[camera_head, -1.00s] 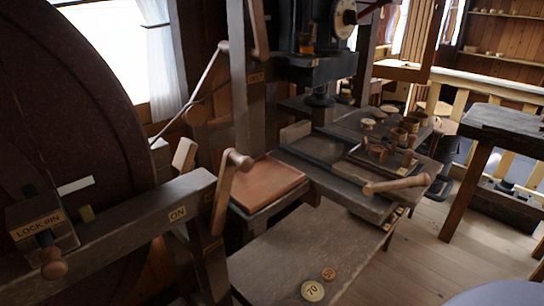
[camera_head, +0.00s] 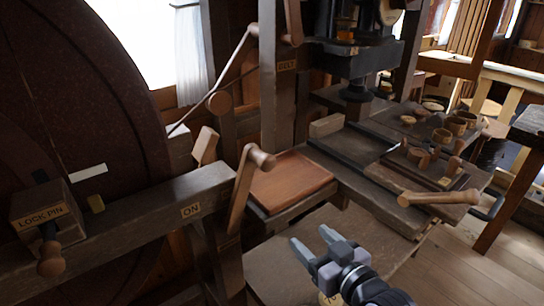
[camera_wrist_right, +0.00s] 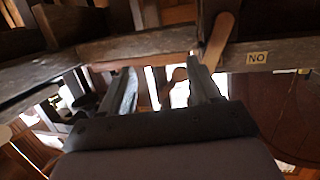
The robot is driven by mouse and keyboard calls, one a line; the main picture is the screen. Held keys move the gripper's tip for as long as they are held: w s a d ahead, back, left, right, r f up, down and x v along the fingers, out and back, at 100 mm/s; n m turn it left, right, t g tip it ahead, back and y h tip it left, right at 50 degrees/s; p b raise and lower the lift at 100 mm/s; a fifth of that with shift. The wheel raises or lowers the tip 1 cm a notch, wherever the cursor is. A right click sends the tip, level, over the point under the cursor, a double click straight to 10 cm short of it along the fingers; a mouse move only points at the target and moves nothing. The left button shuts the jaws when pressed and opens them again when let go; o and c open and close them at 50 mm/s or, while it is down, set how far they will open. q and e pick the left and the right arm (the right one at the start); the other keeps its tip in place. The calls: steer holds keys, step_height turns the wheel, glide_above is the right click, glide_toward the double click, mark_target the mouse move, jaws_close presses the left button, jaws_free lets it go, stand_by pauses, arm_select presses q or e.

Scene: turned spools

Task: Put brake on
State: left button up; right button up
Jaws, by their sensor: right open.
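The brake lever (camera_head: 240,195) is a wooden arm with a round handle (camera_head: 262,159) at its upper end. It stands slightly tilted beside the beam with the ON label (camera_head: 191,210). My right gripper (camera_head: 314,241) is open and empty, below and to the right of the lever, apart from it. In the right wrist view, the open fingers of my right gripper (camera_wrist_right: 160,68) point toward the beam. The lever (camera_wrist_right: 217,42) is just beyond the right finger, and the ON label (camera_wrist_right: 257,57) appears upside down. My left gripper is not in view.
A big dark wheel (camera_head: 90,120) and the LOCK PIN box (camera_head: 40,208) are at the left. A reddish board (camera_head: 292,181) lies behind the lever. A bench with a wooden handle (camera_head: 438,198) and small turned pieces is at the right. A post labelled BELT (camera_head: 287,66) stands behind.

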mark_target(261, 157)
steer(key=w+a+r+n+y, duration=0.1)
steer(key=a+r, duration=0.1)
steer(key=r, duration=0.2)
steer(key=w+a+r+n+y, duration=0.1)
steer(key=a+r, duration=0.1)
steer(key=r, duration=0.3)
steer(key=w+a+r+n+y, duration=0.1)
steer(key=a+r, duration=0.1)
steer(key=r, duration=0.3)
steer(key=shift+w+a+r+n+t+y, duration=0.15)
steer(key=shift+w+n+t+y, duration=0.15)
steer(key=shift+w+n+y, duration=0.1)
steer(key=shift+x, duration=3.45)
jaws_close()
